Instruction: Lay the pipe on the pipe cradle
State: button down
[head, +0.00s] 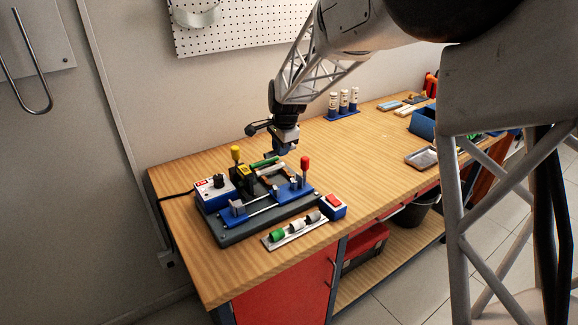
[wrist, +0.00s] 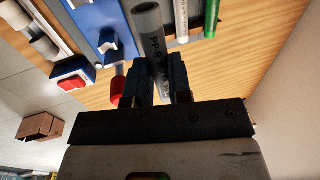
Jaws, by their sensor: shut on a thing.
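A grey pipe marked PP-R (wrist: 153,38) is between the two fingers of my gripper (wrist: 164,82) in the wrist view. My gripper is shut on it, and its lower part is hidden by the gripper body. In the head view my gripper (head: 280,152) is just above the back of the bench fixture, near the rack with a green pipe (head: 265,162). The held pipe is too small to make out clearly there. The pipe cradle cannot be told for certain; a blue fixture (head: 266,211) with rails and blocks stands in front of my gripper.
A strip of short fittings (head: 295,230) lies in front.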

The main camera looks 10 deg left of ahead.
jog(key=s+d+g+h, duration=0.1)
jog(key=s+d, duration=0.1)
jog(key=s, duration=0.4)
jog(key=shift+g+h, duration=0.3)
jog(key=shift+d+f, duration=0.1)
jog(key=shift+f, duration=0.2)
send_over(284, 192)
jog(key=shift+s+f, duration=0.1)
jog(key=shift+f, duration=2.8)
jog(key=shift+f, duration=0.1)
jog(key=c, duration=1)
grip_release()
jog(key=shift+o, duration=0.2)
notch_tip(284, 192, up, 8)
